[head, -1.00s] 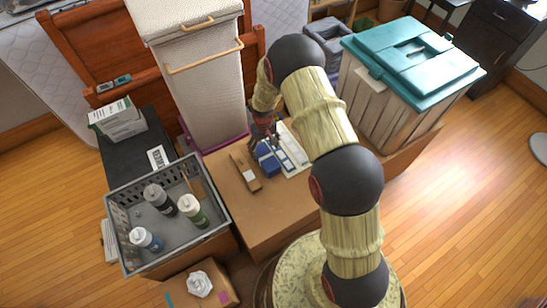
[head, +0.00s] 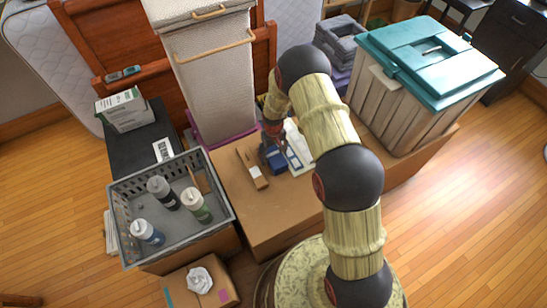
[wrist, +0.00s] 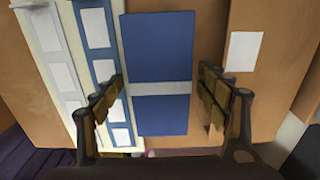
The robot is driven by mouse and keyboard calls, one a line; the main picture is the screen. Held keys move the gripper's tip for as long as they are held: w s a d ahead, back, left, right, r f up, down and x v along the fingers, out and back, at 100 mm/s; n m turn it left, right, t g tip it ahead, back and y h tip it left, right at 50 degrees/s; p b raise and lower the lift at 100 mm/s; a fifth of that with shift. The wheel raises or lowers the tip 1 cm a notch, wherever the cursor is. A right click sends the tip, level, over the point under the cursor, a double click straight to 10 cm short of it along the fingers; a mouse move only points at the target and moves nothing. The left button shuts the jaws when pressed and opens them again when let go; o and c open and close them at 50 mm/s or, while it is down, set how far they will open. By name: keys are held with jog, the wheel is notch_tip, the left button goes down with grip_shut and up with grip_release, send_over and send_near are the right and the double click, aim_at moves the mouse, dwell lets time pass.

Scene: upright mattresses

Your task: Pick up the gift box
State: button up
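The gift box appears to be the small blue box (head: 276,160) with a pale grey band, lying on a brown cardboard surface (head: 262,215). In the wrist view the blue box (wrist: 160,50) fills the middle, seen from above. My gripper (wrist: 160,105) is open, one finger on each side of the box, with a visible gap on the right. The left finger overlaps the blue-and-white item beside the box. In the head view my gripper (head: 273,138) is just above and behind the box, partly covering it. Contact cannot be told.
White-and-blue flat items (head: 299,150) lie right of the box, a narrow brown box (head: 252,170) left. A grey crate (head: 222,222) with bottles stands at left. A teal-lidded bin (head: 400,110) stands at right. A tall pale upright piece (head: 215,85) rises behind.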

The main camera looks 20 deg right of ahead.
jog(key=shift+c, duration=1.2)
jog(key=c, duration=1.1)
jog(key=shift+c, duration=0.7)
jog(key=shift+c, duration=0.7)
